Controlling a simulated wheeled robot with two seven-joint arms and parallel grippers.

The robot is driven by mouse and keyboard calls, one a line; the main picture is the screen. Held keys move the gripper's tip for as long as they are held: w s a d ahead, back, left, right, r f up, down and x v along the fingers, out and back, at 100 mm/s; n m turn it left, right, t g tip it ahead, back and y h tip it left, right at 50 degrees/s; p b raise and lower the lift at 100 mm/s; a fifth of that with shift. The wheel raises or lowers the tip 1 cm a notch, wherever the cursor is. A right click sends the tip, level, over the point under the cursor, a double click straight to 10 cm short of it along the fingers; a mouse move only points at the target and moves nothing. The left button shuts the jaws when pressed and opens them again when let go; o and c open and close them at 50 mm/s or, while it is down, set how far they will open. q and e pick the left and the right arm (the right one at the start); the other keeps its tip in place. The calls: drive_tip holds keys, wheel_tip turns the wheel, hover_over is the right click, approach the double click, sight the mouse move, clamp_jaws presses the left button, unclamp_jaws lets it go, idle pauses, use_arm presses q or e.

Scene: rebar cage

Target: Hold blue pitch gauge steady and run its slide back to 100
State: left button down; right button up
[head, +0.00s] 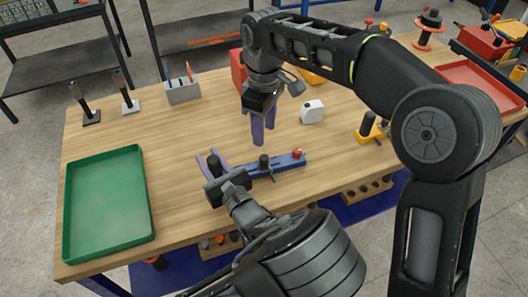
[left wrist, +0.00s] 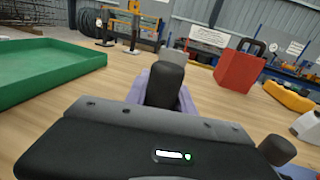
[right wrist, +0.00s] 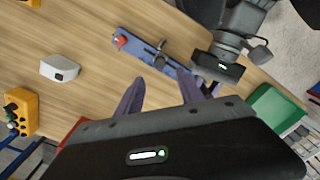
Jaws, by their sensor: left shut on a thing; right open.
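The blue pitch gauge (head: 287,162) lies flat on the bench, with a red knob at its right end and a black slide (head: 264,161) partway along its bar. My left gripper (head: 212,159) is shut on the black upright grip at the gauge's left end. In the left wrist view this grip (left wrist: 165,83) stands between the purple fingers. My right gripper (head: 264,134) is open and empty, above the bench just behind the gauge, fingers pointing down. In the right wrist view the gauge (right wrist: 137,54) lies beyond the open fingers (right wrist: 162,80). Scale marks are too small to read.
A green tray (head: 67,205) is at the left. A grey pen holder (head: 183,93), a white box-like item (head: 312,112) and a yellow fixture (head: 367,137) stand around the gauge. A red tray (head: 465,76) is at the far right. Bare wood lies left of the gauge.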

sight(264, 157)
wheel_tip(264, 157, down, 9)
drive_tip(key=shift+f, duration=0.2)
drive_tip(key=shift+c, duration=0.4)
clamp_jaws()
idle(1.1)
